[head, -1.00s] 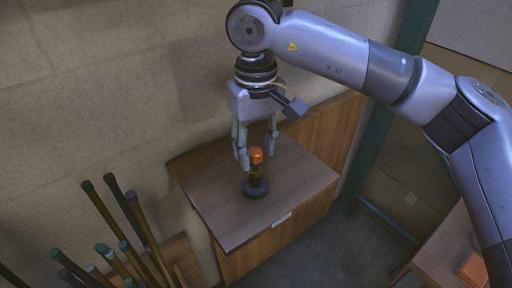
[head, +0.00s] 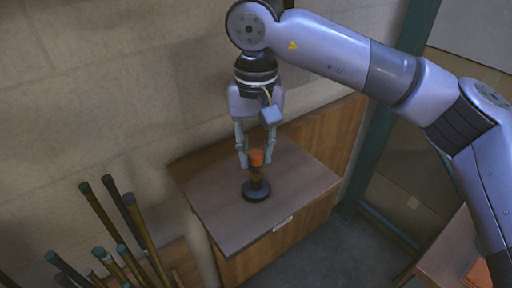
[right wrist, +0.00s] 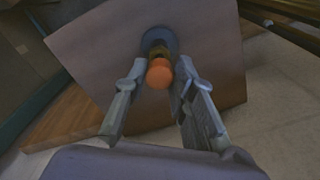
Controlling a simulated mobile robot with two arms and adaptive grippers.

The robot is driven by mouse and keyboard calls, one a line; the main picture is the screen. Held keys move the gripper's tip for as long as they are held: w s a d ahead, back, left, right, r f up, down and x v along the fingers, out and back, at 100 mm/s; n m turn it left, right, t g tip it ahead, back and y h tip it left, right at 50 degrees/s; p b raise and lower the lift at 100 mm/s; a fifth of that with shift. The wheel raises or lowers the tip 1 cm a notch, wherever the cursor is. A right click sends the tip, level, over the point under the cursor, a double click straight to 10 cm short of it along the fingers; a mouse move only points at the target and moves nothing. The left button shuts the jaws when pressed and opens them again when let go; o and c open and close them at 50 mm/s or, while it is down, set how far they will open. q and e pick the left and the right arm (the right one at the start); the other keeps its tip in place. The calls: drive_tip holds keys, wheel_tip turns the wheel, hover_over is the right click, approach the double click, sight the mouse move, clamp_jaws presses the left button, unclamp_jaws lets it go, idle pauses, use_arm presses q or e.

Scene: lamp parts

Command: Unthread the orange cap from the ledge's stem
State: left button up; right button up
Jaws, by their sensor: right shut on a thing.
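The orange cap (head: 256,157) sits on top of a short brassy stem (head: 256,174), which rises upright from a dark round base (head: 256,191) on the wooden ledge (head: 215,205). My right gripper (head: 256,160) reaches down from above, and its fingers are shut on the cap from both sides. In the right wrist view the cap (right wrist: 160,73) shows between the fingertips, with the stem and the base (right wrist: 159,40) behind it. My left gripper is not in either view.
Several dark rods with teal ends (head: 108,181) stand at the lower left. A plain block wall (head: 110,90) is behind the ledge. A teal post (head: 385,120) stands at the right, and an orange thing (head: 478,272) lies on another surface at the lower right.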

clamp_jaws()
drive_tip(key=n, duration=0.2)
drive_tip(key=shift+r+n, duration=0.1)
drive_tip(key=shift+n, duration=0.2)
drive_tip(key=n+p, duration=0.1)
drive_tip(key=n, duration=0.3)
drive_tip(key=shift+n, duration=0.4)
drive_tip(key=shift+o, duration=0.9)
unclamp_jaws()
drive_tip(key=shift+n, duration=0.4)
clamp_jaws()
drive_tip(key=shift+r+p, duration=0.6)
drive_tip(key=shift+r, duration=0.3)
